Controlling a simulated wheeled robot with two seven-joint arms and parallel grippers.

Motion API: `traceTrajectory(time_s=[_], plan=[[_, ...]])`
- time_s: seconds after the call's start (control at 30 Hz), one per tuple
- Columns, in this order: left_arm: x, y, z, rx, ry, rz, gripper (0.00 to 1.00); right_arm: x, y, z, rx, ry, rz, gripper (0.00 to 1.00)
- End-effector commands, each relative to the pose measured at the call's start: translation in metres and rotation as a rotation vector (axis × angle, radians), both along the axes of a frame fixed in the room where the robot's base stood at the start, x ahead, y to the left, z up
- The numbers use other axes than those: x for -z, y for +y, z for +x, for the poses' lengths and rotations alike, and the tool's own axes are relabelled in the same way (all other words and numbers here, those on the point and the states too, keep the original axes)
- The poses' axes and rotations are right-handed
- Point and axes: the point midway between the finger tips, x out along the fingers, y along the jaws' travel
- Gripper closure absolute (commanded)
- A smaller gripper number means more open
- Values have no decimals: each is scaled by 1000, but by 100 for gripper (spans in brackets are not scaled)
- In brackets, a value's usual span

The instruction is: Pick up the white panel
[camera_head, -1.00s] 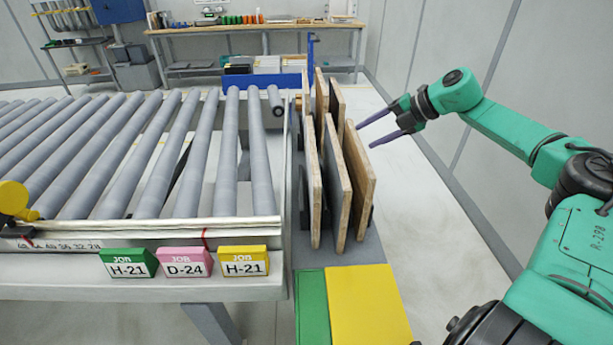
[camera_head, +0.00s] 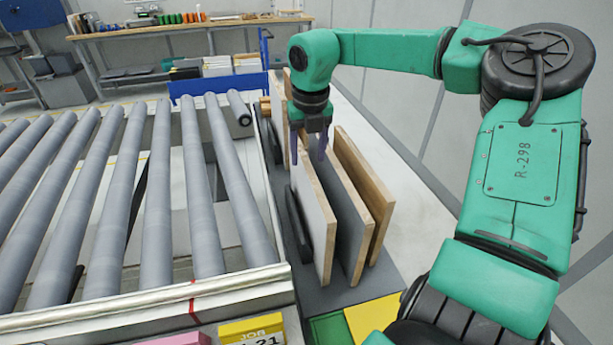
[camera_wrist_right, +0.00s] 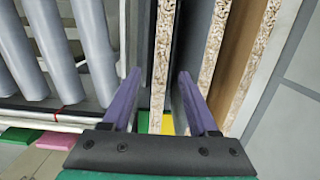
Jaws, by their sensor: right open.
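Several panels with chipboard edges stand upright on edge in a row beside the roller conveyor. The leftmost front one, a white panel (camera_head: 312,215), has a pale face towards the conveyor; its chipboard edge shows in the right wrist view (camera_wrist_right: 161,70). My right gripper (camera_head: 309,150) points down at the top of this panel. In the right wrist view my open gripper (camera_wrist_right: 158,88) has one purple finger on each side of that edge, with gaps showing. Contact cannot be told. My left gripper is out of view.
A dark grey panel (camera_head: 345,215) and a brown panel (camera_head: 375,205) stand close on the right. The roller conveyor (camera_head: 157,200) is on the left. A yellow sheet (camera_head: 372,316) and a green one (camera_head: 330,328) lie in front. Open floor is to the right.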

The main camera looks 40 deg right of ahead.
Motion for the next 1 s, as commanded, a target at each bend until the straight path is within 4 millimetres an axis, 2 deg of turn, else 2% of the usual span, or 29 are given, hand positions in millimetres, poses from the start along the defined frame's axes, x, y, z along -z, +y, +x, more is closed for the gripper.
traceTrajectory(time_s=[0.17,0.23,0.33,0.5,0.57,0.6,0.67,0.7,1.0], plan=[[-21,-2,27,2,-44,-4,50,26,-6,6,1,7,3,40],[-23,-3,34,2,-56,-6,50,40,-7,8,1,4,1,40],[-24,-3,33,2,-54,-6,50,51,-8,9,2,0,2,40],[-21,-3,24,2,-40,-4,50,52,-8,10,1,-1,0,40],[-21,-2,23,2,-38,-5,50,52,-8,10,1,-1,0,59],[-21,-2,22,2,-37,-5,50,52,-8,10,1,-1,0,74],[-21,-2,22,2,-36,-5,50,52,-8,10,1,-1,0,97],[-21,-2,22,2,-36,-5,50,52,-8,10,1,-1,0,100],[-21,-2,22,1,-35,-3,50,51,-8,10,1,-1,0,100]])
